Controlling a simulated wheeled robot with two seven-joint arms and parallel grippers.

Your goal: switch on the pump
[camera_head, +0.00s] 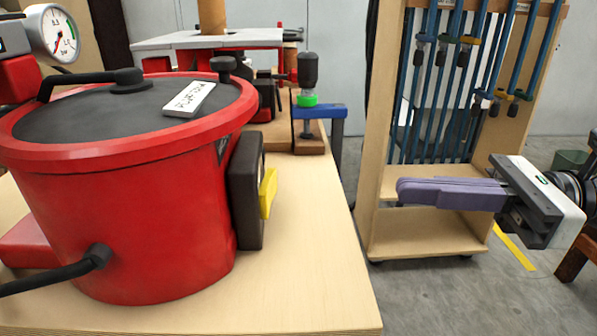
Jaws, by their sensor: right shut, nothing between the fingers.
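A large red round vessel (120,220) with a dark lid (130,105) stands on the wooden bench at the left. A black box (243,190) with a yellow switch or lever (268,192) is at its right side. Which part is the pump itself, I cannot tell for sure. My right gripper (403,191) reaches in from the right with its purple fingers shut and empty. It points left, in front of the clamp rack, well to the right of the yellow lever and apart from it. My left gripper is not in view.
A gauge (53,34) is at the upper left. A black hose (60,275) leaves the vessel low down. A wooden rack (425,240) holds several blue clamps. The bench's right side (300,240) is clear.

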